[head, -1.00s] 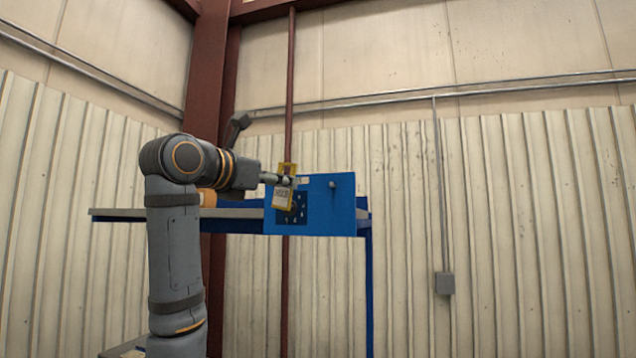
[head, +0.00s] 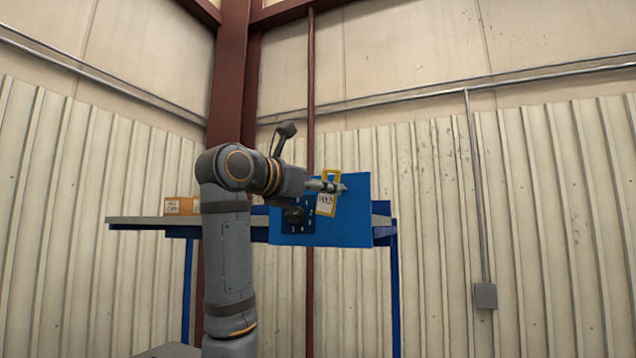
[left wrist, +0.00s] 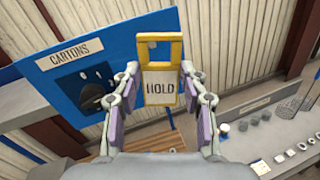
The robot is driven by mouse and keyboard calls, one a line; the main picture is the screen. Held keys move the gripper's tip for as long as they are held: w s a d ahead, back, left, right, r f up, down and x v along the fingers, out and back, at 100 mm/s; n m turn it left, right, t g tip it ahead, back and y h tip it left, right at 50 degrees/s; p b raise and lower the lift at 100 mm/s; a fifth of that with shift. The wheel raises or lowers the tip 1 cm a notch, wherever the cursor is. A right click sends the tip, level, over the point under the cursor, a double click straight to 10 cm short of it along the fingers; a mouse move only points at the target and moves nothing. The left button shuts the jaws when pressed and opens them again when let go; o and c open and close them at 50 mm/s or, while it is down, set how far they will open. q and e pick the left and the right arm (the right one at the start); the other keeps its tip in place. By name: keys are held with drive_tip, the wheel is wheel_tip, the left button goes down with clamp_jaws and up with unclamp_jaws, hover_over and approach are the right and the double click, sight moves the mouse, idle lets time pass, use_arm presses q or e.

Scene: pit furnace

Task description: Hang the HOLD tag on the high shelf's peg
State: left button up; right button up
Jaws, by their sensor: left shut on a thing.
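The HOLD tag (head: 327,204) is a white plate in a yellow frame with an open loop at its top. My left gripper (head: 328,186) is shut on it and holds it upright in front of the blue panel (head: 350,225) on the high shelf (head: 150,221). In the left wrist view the tag (left wrist: 160,88) sits between the two fingers (left wrist: 160,80), facing the camera. The peg on the panel cannot be made out clearly; the gripper and tag cover that area. I cannot tell whether the loop touches it. My right gripper is not in view.
A carton (head: 180,206) stands on the shelf left of my arm. A rust-red column (head: 229,80) stands behind the shelf. Small items line a lower grey surface (left wrist: 255,125) at the right of the wrist view.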

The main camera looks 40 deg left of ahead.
use_arm(q)
drive_tip(key=w, duration=0.2)
drive_tip(key=shift+w+a+f+p, duration=0.15)
drive_tip(key=shift+w+a+p, duration=0.15)
drive_tip(key=shift+p, duration=0.1)
drive_tip(key=shift+w+a+p, duration=0.1)
drive_tip(key=shift+w+p, duration=0.2)
drive_tip(key=w+p, duration=0.2)
drive_tip(key=w, duration=0.1)
drive_tip(key=shift+w+a+f, duration=0.15)
drive_tip(key=shift+w+a, duration=0.15)
drive_tip(key=shift+a, duration=0.1)
drive_tip(key=shift+w+a+f+b, duration=0.15)
drive_tip(key=shift+w+f+b, duration=0.15)
drive_tip(key=shift+w+f, duration=0.15)
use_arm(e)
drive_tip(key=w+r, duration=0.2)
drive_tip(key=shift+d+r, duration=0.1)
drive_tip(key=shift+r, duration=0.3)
